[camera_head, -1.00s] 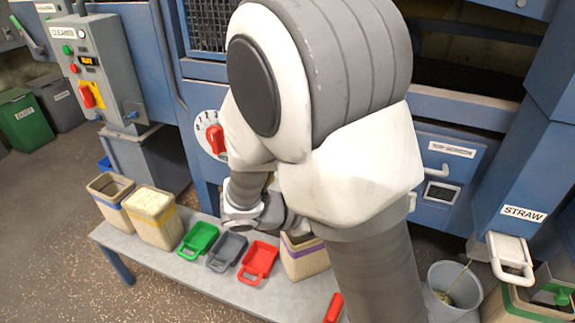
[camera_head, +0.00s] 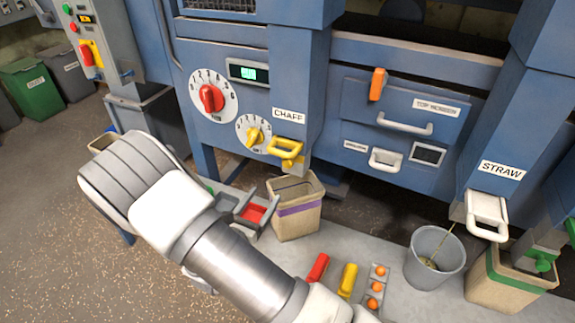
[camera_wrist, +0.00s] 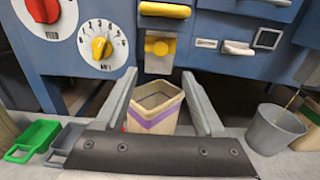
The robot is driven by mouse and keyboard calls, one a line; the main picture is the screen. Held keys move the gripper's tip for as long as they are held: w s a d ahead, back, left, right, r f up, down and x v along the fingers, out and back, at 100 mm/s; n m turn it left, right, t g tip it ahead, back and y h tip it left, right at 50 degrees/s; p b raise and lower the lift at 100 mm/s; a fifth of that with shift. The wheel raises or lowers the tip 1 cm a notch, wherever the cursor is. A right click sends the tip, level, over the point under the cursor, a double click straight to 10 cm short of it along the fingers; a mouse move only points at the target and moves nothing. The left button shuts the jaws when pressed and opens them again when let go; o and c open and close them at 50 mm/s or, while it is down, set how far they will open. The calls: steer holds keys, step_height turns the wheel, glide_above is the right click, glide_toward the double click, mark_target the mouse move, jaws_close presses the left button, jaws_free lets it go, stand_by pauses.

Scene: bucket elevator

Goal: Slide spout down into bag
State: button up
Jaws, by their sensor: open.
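The chaff spout, with its yellow handle (camera_head: 285,150), hangs under the CHAFF label. In the wrist view its yellow parts (camera_wrist: 160,46) are at top centre, beyond my fingertips. The tan bag with a purple band (camera_head: 297,212) stands upright and open on the bench, below the spout, and the spout's lower end looks close above its mouth. In the wrist view the bag (camera_wrist: 155,118) shows between the two grey fingers of my gripper (camera_wrist: 158,75). The fingers are spread with nothing held; I cannot tell whether they touch the bag. In the head view my arm hides most of the gripper.
A grey bucket (camera_head: 435,258) and a green-banded bag (camera_head: 505,280) stand right, by the STRAW spout (camera_head: 487,210). Dials (camera_head: 211,98) sit on the panel left.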

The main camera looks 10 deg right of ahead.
mark_target(286, 165)
steer(key=b+x, duration=0.1)
steer(key=x, duration=1.4)
steer(key=shift+w+d+b, duration=0.25)
steer(key=shift+b, duration=0.1)
jaws_close()
steer(key=shift+f, duration=0.1)
stand_by(0.5)
